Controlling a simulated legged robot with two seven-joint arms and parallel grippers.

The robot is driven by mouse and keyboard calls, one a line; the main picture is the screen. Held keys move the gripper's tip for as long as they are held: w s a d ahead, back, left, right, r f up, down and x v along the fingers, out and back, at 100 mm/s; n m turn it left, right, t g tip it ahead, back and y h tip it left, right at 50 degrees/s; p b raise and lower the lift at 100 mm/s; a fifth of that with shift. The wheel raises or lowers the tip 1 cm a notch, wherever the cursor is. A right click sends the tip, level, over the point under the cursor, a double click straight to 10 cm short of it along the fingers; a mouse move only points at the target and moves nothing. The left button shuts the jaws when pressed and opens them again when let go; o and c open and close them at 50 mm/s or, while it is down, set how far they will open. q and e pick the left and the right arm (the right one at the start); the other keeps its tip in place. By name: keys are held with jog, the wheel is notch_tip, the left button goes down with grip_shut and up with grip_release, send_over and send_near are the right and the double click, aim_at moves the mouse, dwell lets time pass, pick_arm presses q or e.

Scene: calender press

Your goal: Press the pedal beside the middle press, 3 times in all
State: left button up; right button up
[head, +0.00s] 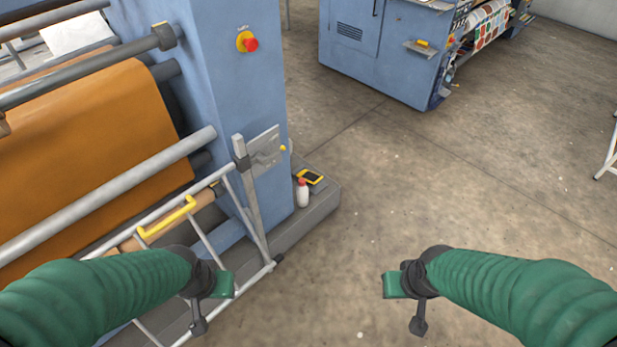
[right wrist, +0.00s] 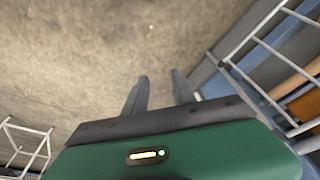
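A blue press (head: 235,90) with an orange-brown sheet (head: 90,150) on its rollers stands at the left in the head view. I cannot tell whether it is the middle press. No pedal can be made out for sure. A small yellow-edged black item (head: 311,176) lies on the press's grey base, and I cannot tell what it is. My left gripper (head: 198,326) points down in front of the press's rail, its fingers unclear. My right gripper (head: 418,326) hangs over bare floor; in the right wrist view its fingers (right wrist: 161,82) stand apart with nothing between them.
A white bottle with a red cap (head: 302,193) stands on the grey base (head: 325,198). A metal guard rail (head: 256,220) runs along the press front. A red stop button (head: 250,44) is on its side. Another blue machine (head: 375,50) stands behind. The floor at centre and right is clear.

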jog(key=shift+s+a+r, duration=0.15)
jog(key=shift+s+a, duration=0.05)
jog(key=shift+a, duration=0.3)
jog(key=shift+c, duration=0.3)
jog(key=shift+s+a+r, duration=0.1)
jog(key=shift+a, duration=0.25)
jog(key=shift+c, duration=1.1)
jog(key=shift+a, duration=0.1)
jog(key=shift+c, duration=1.3)
grip_shut()
pick_arm(q)
jog(key=shift+s+a, duration=0.1)
jog(key=shift+a, duration=0.05)
pick_arm(e)
jog(key=shift+d+f, duration=0.2)
jog(key=shift+d, duration=0.55)
pick_arm(q)
jog(key=shift+a+f, duration=0.1)
jog(key=shift+a, duration=0.2)
pick_arm(e)
jog(key=shift+a, duration=0.3)
pick_arm(q)
jog(key=shift+d, duration=0.1)
pick_arm(e)
jog(key=shift+d, duration=0.1)
